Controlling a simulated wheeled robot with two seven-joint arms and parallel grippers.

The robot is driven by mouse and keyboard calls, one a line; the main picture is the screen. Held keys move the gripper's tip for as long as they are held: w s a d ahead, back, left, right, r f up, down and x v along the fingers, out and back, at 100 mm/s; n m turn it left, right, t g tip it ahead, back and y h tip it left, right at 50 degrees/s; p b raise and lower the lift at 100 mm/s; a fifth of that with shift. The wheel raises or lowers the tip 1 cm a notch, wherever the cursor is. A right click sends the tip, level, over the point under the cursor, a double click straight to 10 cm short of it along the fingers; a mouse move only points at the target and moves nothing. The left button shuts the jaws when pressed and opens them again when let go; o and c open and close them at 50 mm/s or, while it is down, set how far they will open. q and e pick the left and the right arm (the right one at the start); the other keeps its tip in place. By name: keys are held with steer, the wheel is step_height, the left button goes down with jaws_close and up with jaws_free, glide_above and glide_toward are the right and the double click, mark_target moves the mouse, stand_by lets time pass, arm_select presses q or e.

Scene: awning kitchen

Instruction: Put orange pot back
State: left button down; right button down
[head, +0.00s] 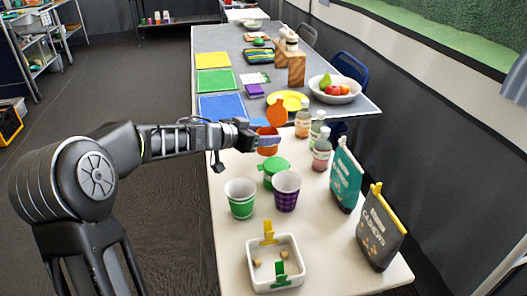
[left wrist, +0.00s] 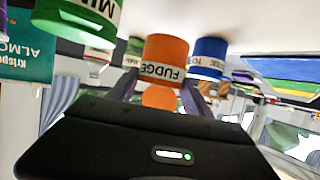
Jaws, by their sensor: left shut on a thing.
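The orange pot (head: 268,151) is at the far end of the white counter, with its round orange lid (head: 276,113) standing open above it. My left gripper (head: 266,140) is shut on the orange pot, its fingers on either side. In the left wrist view the pot (left wrist: 165,58) shows a "FUDGE" label between the fingers. I cannot tell whether its base touches the counter. A green-lidded pot (head: 274,172) stands just nearer. In the left wrist view a blue pot (left wrist: 207,58) appears beside the orange one. My right gripper is not in view.
Several bottles (head: 321,149) stand right of the orange pot. Two cups (head: 240,198), a white tray (head: 250,279) and upright bags (head: 381,230) are nearer. A grey table (head: 208,47) with coloured mats and a fruit bowl (head: 335,97) lies behind.

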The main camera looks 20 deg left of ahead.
arm_select(q)
steer(key=shift+r, duration=0.1)
step_height(320, 180, down, 4)
steer(key=shift+r+b, duration=0.1)
steer(key=shift+b, duration=1.15)
steer(key=c, duration=0.7)
jaws_free()
